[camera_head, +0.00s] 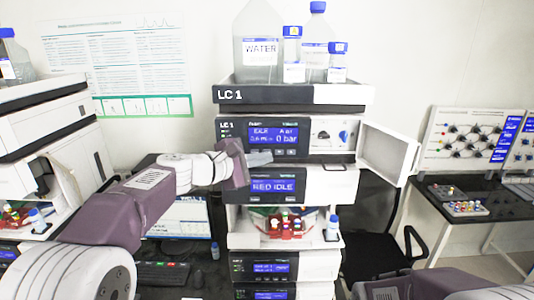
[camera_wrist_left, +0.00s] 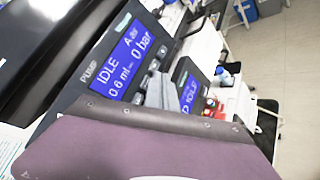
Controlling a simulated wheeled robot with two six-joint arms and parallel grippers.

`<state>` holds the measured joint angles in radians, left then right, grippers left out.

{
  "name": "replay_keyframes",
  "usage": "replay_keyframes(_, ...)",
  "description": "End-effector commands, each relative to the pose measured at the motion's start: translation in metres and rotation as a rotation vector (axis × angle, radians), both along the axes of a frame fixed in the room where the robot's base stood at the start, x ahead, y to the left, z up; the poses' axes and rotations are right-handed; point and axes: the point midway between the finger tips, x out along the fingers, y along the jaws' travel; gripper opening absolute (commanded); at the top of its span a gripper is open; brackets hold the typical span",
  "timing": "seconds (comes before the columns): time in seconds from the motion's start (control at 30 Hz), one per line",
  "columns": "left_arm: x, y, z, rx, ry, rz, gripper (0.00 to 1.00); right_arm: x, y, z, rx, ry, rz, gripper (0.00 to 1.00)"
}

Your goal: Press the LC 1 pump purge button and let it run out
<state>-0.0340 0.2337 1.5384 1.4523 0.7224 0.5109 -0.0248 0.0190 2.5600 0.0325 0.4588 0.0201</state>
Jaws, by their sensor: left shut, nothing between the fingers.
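The LC 1 stack (camera_head: 229,95) stands in the middle of the head view. Its pump module (camera_head: 229,152) has a lit blue display (camera_head: 273,136) reading IDLE and 0 bar; the display (camera_wrist_left: 122,62) also shows large in the left wrist view, with 0.6 ml. Small buttons (camera_head: 278,152) sit below the display; their labels are too small to read. My left gripper (camera_head: 262,158) is shut and empty, its grey fingertips at the lower edge of the pump panel. The fingertips (camera_wrist_left: 160,92) are close to the buttons and hide part of that row; contact cannot be told. My right gripper is out of view.
The pump's white door (camera_head: 388,153) hangs open to the right. Above are a WATER bottle (camera_head: 258,50) and other bottles in a tray. Below is a module reading BED IDLE (camera_head: 273,185), then an open compartment with vials (camera_head: 285,225). Another stack (camera_head: 50,125) stands left.

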Motion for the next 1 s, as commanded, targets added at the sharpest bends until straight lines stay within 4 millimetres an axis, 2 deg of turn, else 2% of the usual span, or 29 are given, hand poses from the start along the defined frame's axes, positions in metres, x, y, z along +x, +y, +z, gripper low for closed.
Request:
replay_keyframes(0.63,0.0002,0.0000,0.0000,0.000,0.000,0.000,0.00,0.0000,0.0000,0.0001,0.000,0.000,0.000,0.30)
replay_keyframes(1.0,0.0086,0.0000,0.0001,0.000,0.000,0.000,0.00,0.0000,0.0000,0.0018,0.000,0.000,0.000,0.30)
